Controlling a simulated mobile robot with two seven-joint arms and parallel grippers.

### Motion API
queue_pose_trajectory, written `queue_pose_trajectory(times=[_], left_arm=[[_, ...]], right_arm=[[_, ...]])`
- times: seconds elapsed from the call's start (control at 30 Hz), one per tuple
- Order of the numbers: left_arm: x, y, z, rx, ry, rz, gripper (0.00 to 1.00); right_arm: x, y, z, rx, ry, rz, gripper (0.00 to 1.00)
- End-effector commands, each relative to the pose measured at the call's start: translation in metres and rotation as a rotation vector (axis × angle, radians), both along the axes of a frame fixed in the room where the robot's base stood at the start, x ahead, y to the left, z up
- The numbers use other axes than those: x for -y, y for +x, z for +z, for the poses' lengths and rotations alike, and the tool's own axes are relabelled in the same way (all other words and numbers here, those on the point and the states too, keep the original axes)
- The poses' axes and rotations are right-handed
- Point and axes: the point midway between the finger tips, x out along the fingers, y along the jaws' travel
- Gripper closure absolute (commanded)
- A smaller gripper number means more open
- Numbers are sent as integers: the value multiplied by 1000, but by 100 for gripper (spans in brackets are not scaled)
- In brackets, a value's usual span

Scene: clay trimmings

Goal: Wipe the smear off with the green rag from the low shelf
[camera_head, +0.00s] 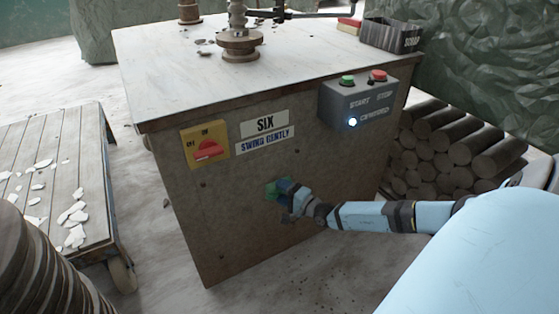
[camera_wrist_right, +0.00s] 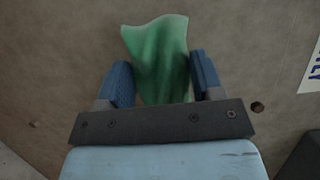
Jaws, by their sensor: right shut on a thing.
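The green rag (camera_wrist_right: 158,55) is between the two blue fingers of my right gripper (camera_wrist_right: 160,82) in the right wrist view. The gripper is shut on it, and the rag spreads out beyond the fingertips against the brown panel. In the head view my right gripper (camera_head: 283,191) is at the front panel of the workbench (camera_head: 230,210), with a bit of the green rag (camera_head: 271,190) showing at its left. No smear can be made out; the rag and gripper cover part of the panel. The low shelf cannot be identified. My left gripper is not in view.
On the panel are a yellow switch plate with a red knob (camera_head: 207,150), a "SIX" label (camera_head: 265,124) and a start/stop box (camera_head: 357,100). A cart (camera_head: 90,185) with white shards stands left. Stacked clay logs (camera_head: 450,150) lie right, near my arm.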

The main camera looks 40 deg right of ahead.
Motion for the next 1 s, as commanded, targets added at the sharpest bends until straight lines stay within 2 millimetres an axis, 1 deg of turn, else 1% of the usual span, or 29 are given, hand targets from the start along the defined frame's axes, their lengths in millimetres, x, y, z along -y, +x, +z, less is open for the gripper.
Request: queue_pose_trajectory(times=[0.17,0.4,0.7,0.83,1.0], left_arm=[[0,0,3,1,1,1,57],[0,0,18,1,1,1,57],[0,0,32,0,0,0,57],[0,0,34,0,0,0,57],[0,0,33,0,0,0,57]], right_arm=[[0,-2,2,2,0,-1,58],[-6,-24,3,0,0,0,58],[-13,-52,2,-1,0,1,58],[-15,-58,1,0,0,0,58],[-15,-59,0,0,0,0,58]])
